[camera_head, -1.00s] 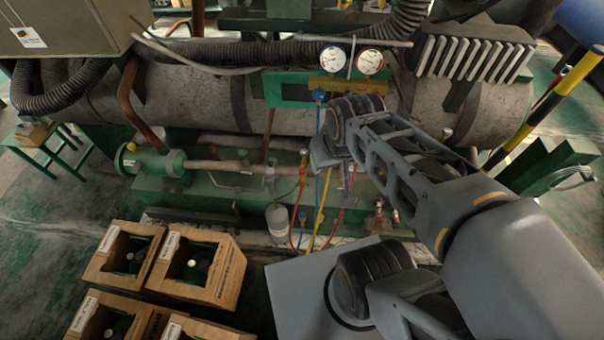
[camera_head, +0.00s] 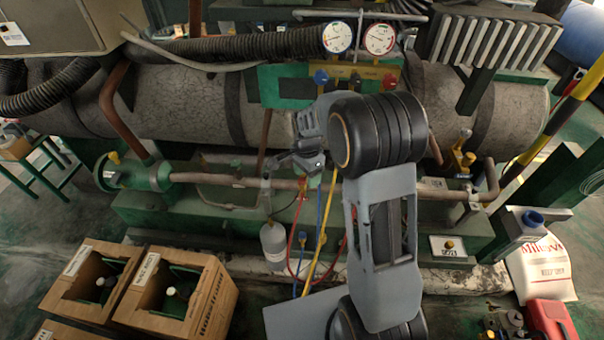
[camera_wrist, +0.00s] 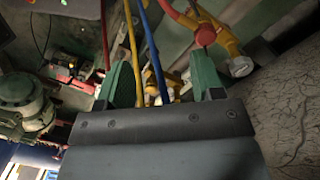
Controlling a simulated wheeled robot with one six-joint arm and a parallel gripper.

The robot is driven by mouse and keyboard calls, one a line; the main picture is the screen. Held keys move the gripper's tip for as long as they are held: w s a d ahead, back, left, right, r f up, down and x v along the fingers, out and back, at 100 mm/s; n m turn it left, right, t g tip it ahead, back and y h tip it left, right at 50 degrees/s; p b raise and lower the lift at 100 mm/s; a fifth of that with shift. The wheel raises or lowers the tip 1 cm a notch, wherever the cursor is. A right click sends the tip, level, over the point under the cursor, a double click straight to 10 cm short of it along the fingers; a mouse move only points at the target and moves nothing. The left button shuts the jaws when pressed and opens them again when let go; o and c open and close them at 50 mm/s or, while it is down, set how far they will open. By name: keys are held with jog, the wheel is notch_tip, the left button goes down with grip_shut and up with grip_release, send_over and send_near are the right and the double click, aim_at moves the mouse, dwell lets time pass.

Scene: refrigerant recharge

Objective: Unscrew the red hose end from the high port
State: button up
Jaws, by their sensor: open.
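In the head view my gripper (camera_head: 285,162) is in front of the horizontal pipe (camera_head: 235,181), below the gauge manifold (camera_head: 370,77). The red hose (camera_head: 297,215) hangs in a loop below it, beside the blue hose (camera_head: 325,205) and yellow hose (camera_head: 322,245). The high port and the red hose end cannot be made out for certain; my arm covers part of that area. In the wrist view my gripper (camera_wrist: 164,80) is open, with green pads apart. The yellow and blue hoses cross between the pads; the red hose (camera_wrist: 105,35) passes beside the left pad. Nothing is visibly gripped.
In the head view two gauges (camera_head: 358,37) top the manifold, a pale cylinder (camera_head: 273,241) hangs below the pipe, and wooden crates (camera_head: 190,290) stand at lower left.

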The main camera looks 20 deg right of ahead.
aim_at(302, 179)
jog(key=w+m, duration=0.2)
jog(key=m, duration=0.1)
jog(key=w+m, duration=0.2)
jog(key=m, duration=0.1)
jog(key=w+m, duration=0.2)
jog(key=m, duration=0.2)
jog(key=shift+f+t, duration=0.35)
jog(key=shift+t, duration=0.05)
jog(key=shift+r+m, duration=0.1)
jog(key=shift+m, duration=1.8)
jog(key=shift+f+m+b, duration=0.3)
jog(key=shift+f+b, duration=0.1)
notch_tip(302, 179, down, 8)
jog(key=b, duration=0.7)
jog(key=shift+f, duration=0.2)
jog(key=shift+r+p, duration=0.3)
jog(key=shift+p, duration=0.05)
jog(key=shift+f, duration=0.1)
jog(key=shift+c, duration=0.3)
